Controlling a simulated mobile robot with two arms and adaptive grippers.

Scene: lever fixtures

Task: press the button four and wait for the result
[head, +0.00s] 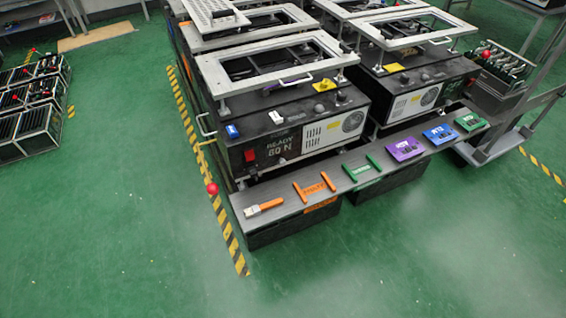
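Neither of my grippers is in view. A dark shelf (287,215) runs along the front of the machines. On it, from left to right, lie an orange-and-silver piece (264,207), an orange marked fixture (314,188), a green marked fixture (361,168), a purple plate (405,149), a blue plate (440,134) and a green plate (470,121). The three plates carry small dark parts and lettering too small to read surely. No button marked four can be made out. The front machine (290,118) shows "READY" and a number ending in N.
A red switch (250,155) and a blue block (232,131) are on the front machine's left side. Black racks (30,110) stand at the far left. The green floor (120,220) in front is clear.

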